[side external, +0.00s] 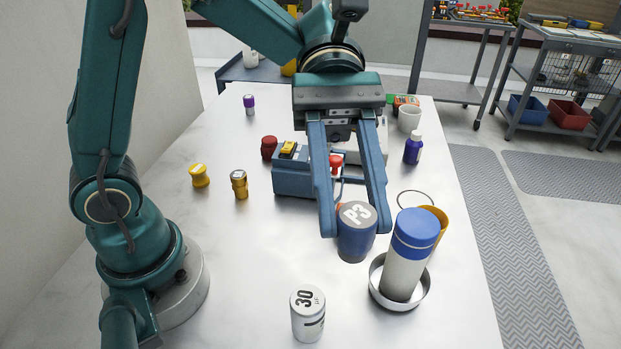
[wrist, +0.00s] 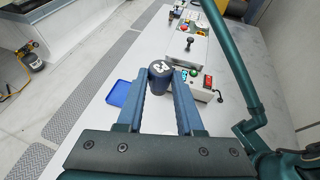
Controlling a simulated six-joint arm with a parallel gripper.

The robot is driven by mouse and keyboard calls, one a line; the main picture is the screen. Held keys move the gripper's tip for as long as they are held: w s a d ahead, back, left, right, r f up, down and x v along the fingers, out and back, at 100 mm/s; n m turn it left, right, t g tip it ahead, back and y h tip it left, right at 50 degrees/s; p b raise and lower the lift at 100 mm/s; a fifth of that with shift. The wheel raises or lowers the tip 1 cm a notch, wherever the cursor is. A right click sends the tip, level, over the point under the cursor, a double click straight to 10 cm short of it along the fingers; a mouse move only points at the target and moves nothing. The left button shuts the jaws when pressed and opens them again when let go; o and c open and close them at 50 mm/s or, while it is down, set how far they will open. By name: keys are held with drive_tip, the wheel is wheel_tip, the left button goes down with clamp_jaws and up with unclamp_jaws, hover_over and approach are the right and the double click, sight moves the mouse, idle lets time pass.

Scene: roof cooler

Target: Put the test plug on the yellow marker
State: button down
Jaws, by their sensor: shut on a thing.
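My gripper (side external: 356,221) is shut on a dark blue cylinder (side external: 355,243) with a pale top marked P3, which may be the test plug. The cylinder is upright between the fingertips; I cannot tell whether its base touches the table. In the wrist view the cylinder (wrist: 160,77) sits between the fingertips of my gripper (wrist: 160,82). I cannot tell which thing is the yellow marker. A short yellow knob-like piece (side external: 199,177) stands on the left of the table, and a yellow-orange piece (side external: 440,224) is partly hidden behind a white bottle.
The white bottle (side external: 404,270) with a blue cap stands in a metal dish (side external: 424,294), close right of the cylinder. A white cylinder marked 30 (side external: 307,313) is in front. A blue box (side external: 290,180) is behind.

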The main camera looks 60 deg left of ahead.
drive_tip(key=s+a+f+m+g+y, duration=0.2)
drive_tip(key=a+f+m+y, duration=0.1)
drive_tip(key=a+m+y, duration=0.3)
drive_tip(key=s+a+f+m+g+y, duration=0.2)
drive_tip(key=a+m+y, duration=0.2)
drive_tip(key=a, duration=0.4)
drive_tip(key=s+a+f+m+g+y, duration=0.2)
drive_tip(key=a+f+m+y, duration=0.1)
drive_tip(key=a+m+y, duration=0.3)
drive_tip(key=s+a+r+m+t+y, duration=0.35)
drive_tip(key=a+r, duration=0.25)
drive_tip(key=a, duration=0.4)
drive_tip(key=s+a+r+m+t+y, duration=0.2)
drive_tip(key=s+a+r+m+y, duration=0.4)
drive_tip(key=a, duration=0.5)
drive_tip(key=n+h, duration=0.2)
hover_over(199, 176)
drive_tip(key=w, duration=0.2)
wheel_tip(199, 176, down, 17)
drive_tip(key=shift+s+d+f, duration=0.1)
drive_tip(key=shift+f, duration=1)
drive_tip(key=shift+s+f, duration=0.1)
drive_tip(key=shift+f, duration=0.95)
